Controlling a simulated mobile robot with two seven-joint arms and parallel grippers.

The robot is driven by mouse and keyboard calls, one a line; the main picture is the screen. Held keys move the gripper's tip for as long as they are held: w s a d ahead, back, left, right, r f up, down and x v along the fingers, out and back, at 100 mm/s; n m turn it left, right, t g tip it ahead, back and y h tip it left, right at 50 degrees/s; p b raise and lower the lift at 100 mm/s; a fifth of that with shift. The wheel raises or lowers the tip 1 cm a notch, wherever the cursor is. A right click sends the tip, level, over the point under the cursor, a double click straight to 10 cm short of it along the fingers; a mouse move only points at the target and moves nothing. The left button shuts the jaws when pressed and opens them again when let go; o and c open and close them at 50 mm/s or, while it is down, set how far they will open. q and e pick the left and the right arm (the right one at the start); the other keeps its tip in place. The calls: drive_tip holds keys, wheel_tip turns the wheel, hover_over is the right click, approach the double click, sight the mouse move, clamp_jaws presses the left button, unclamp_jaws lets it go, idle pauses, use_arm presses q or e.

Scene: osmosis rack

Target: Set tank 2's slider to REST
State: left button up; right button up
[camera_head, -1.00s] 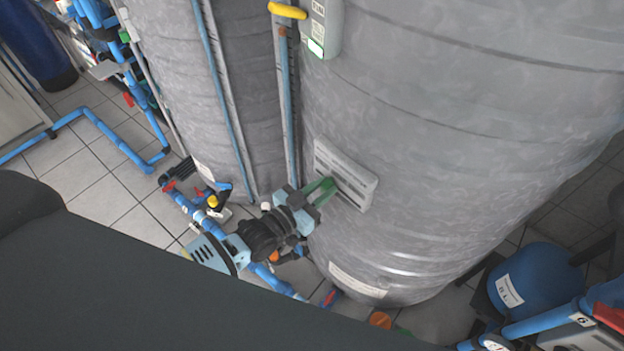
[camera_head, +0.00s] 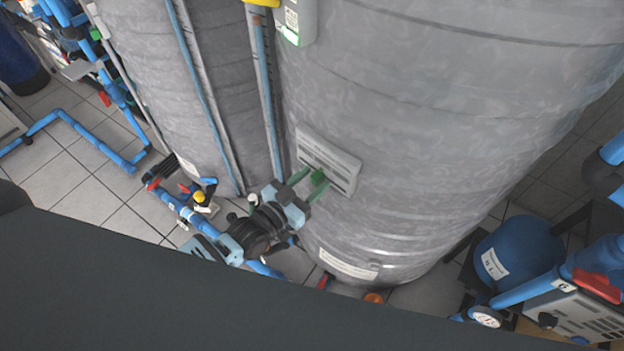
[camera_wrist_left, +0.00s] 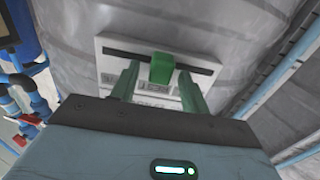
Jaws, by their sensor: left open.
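A pale slider panel (camera_head: 345,172) is fixed low on the large grey tank (camera_head: 440,110). I cannot read a tank number there. In the left wrist view the panel (camera_wrist_left: 108,52) has a dark horizontal slot with a green slider knob (camera_wrist_left: 162,68) near its middle. Its small labels are too blurred to read. My left gripper (camera_head: 307,184) is in front of the panel. In the left wrist view its green fingers (camera_wrist_left: 158,88) are open, one on each side of the knob, with visible gaps. My right gripper is not in view.
A second grey tank (camera_head: 165,80) with vertical pipes stands at left. Blue piping (camera_head: 90,135) runs over the tiled floor. A blue vessel (camera_head: 515,255) and a grey box with a red-handled valve (camera_head: 598,287) are at lower right.

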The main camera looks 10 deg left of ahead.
use_arm(q)
drive_tip(key=v, duration=0.7)
drive_tip(key=shift+s, duration=0.2)
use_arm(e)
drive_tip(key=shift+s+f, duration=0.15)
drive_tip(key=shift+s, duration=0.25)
use_arm(q)
drive_tip(key=shift+a, duration=0.1)
drive_tip(key=s+a+f+n+g+y+p, duration=0.1)
drive_tip(key=s+f+g+y, duration=0.1)
drive_tip(key=s, duration=0.6)
drive_tip(key=s+a+f+n+g+y+p, duration=0.1)
drive_tip(key=s+a+f+g+y, duration=0.1)
drive_tip(key=s, duration=0.7)
drive_tip(key=s+a+f+n+g+y+p, duration=0.1)
drive_tip(key=s+a+f+g+y, duration=0.1)
drive_tip(key=s, duration=0.7)
wheel_tip(320, 180, down, 3)
drive_tip(key=shift+s+a+r+n+g+y+p, duration=0.25)
drive_tip(key=shift+n+g+y+p, duration=0.15)
drive_tip(key=shift+g, duration=0.1)
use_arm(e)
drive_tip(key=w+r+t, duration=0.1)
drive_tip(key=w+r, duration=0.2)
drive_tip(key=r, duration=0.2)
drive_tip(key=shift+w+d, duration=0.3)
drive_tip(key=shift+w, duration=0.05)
